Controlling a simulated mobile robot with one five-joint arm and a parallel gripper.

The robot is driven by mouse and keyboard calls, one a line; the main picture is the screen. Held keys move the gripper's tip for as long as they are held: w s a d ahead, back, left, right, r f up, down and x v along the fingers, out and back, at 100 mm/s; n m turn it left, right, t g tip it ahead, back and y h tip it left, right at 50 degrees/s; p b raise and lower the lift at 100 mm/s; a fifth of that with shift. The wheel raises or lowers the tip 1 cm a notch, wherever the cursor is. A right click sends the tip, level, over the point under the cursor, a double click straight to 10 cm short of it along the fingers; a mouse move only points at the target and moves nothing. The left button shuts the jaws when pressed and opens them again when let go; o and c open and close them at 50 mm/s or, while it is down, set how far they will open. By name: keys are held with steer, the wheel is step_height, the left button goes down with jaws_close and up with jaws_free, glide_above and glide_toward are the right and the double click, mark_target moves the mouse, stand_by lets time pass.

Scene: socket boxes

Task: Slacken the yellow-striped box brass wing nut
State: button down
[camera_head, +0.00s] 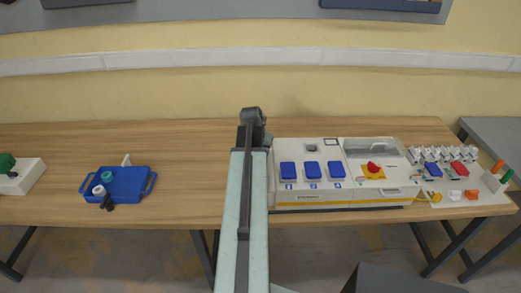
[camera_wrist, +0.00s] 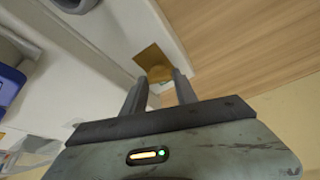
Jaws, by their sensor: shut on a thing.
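The white yellow-striped box (camera_head: 310,201) stands on the table right of my arm, with numbered blue covers and a red knob on a yellow plate. In the wrist view, its pale surface (camera_wrist: 110,35) fills the upper left. The brass wing nut (camera_wrist: 159,73) shows there as a round brass piece against a square brass plate (camera_wrist: 150,55). My gripper (camera_wrist: 160,82) has its two grey fingers on either side of the wing nut and is shut on it. In the head view, my arm hides the fingers and the wing nut.
A blue tray (camera_head: 140,171) and a white block with a green top (camera_head: 30,180) stand on the left. A white board (camera_head: 455,199) with sockets and coloured parts lies right of the box.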

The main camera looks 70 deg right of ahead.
steer(key=shift+d+n+t, duration=0.1)
steer(key=shift+n+t, duration=0.7)
steer(key=shift+n, duration=1.4)
steer(key=c, duration=1)
jaws_free()
steer(key=shift+o, duration=0.2)
steer(key=p+v, duration=0.7)
steer(key=v, duration=0.1)
steer(key=shift+d, duration=0.1)
